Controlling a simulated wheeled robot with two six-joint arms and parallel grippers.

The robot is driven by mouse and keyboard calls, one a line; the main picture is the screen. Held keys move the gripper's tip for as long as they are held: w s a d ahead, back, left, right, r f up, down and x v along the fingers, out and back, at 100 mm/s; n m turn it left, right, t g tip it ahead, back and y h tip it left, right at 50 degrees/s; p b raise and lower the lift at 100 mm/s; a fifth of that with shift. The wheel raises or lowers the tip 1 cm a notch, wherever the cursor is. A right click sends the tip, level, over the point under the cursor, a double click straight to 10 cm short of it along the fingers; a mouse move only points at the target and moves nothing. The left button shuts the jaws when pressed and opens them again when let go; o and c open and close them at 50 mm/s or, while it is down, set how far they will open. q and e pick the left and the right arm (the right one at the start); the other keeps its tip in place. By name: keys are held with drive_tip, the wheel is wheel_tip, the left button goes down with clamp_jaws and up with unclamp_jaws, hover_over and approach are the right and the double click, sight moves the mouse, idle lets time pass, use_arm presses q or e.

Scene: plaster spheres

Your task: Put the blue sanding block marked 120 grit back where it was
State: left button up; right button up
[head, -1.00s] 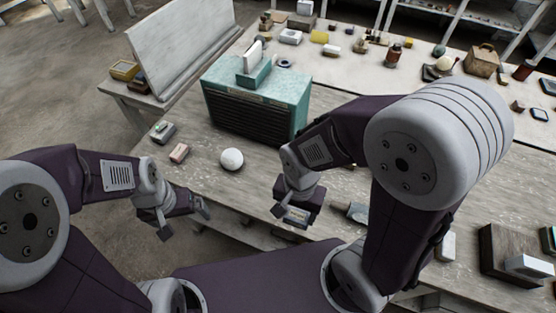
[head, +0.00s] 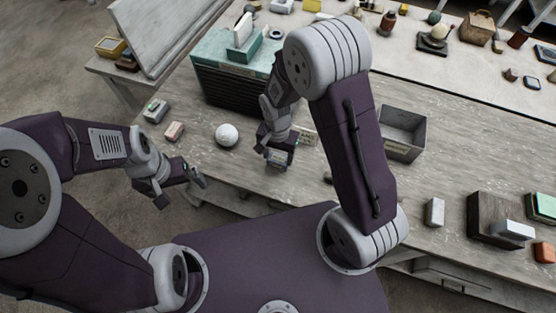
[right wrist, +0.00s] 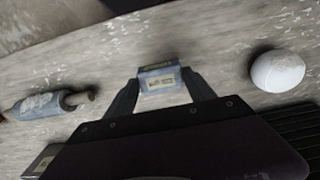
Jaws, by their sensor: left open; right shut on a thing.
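My right gripper (head: 279,154) is shut on a small blue-grey block with a pale label (head: 277,158), held over the front part of the bench. In the right wrist view the block (right wrist: 160,83) sits between both fingertips; its label is too blurred to read. The white plaster sphere (head: 227,135) lies left of that gripper, apart from it, and also shows in the right wrist view (right wrist: 277,71). My left gripper (head: 178,183) is open and empty off the bench's front left edge.
A teal cabinet (head: 216,50) stands behind. A pink block (head: 174,131) and a grey block with green on top (head: 155,111) lie left. An open grey box (head: 403,150) and a dark wooden block (head: 482,217) stand right. A blue-grey roller-like tool (right wrist: 45,105) lies near the held block.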

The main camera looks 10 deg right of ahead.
sight(278, 158)
drive_tip(key=f, duration=0.4)
drive_tip(key=shift+w, duration=0.25)
drive_tip(key=shift+s+f, duration=0.15)
drive_tip(key=shift+s, duration=0.05)
drive_tip(key=o, duration=1.2)
drive_tip(key=shift+o, duration=1.4)
drive_tip(key=shift+w, duration=0.1)
wheel_tip(278, 158, up, 12)
drive_tip(key=s+d+r+n+t, duration=0.1)
drive_tip(key=s+d+n, duration=0.5)
drive_tip(key=s+d, duration=0.1)
drive_tip(key=shift+s+d+r+n, duration=0.2)
drive_tip(key=shift+s+r+n, duration=0.1)
drive_tip(key=shift+s, duration=0.2)
